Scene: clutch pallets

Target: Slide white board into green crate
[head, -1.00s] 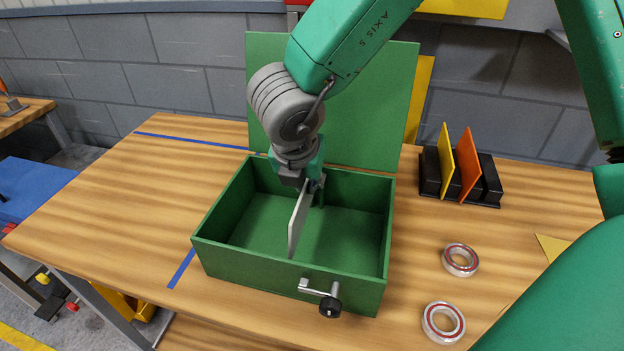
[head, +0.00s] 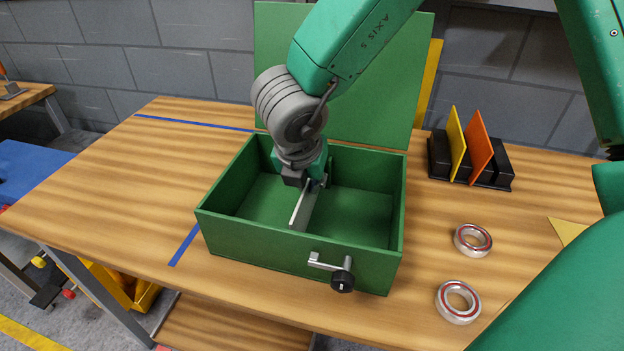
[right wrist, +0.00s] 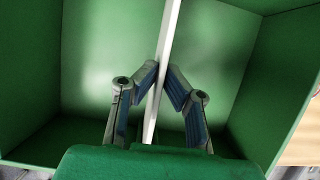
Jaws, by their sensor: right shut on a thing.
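The green crate (head: 300,251) stands on the wooden table with its lid (head: 375,95) raised at the back. A latch handle (head: 332,271) is on its front wall. My right gripper (head: 309,186) reaches down inside the crate. It is shut on the white board (head: 304,207), which stands on edge inside the crate, low between the side walls. In the right wrist view the fingers (right wrist: 161,85) pinch the board (right wrist: 163,60) from both sides. I cannot tell whether the board touches the crate floor. My left gripper is not in view.
A black rack (head: 496,172) holding a yellow board (head: 456,145) and an orange board (head: 479,147) stands right of the crate. Two bearing rings (head: 472,240) (head: 442,303) lie nearer the front. The table left of the crate is clear.

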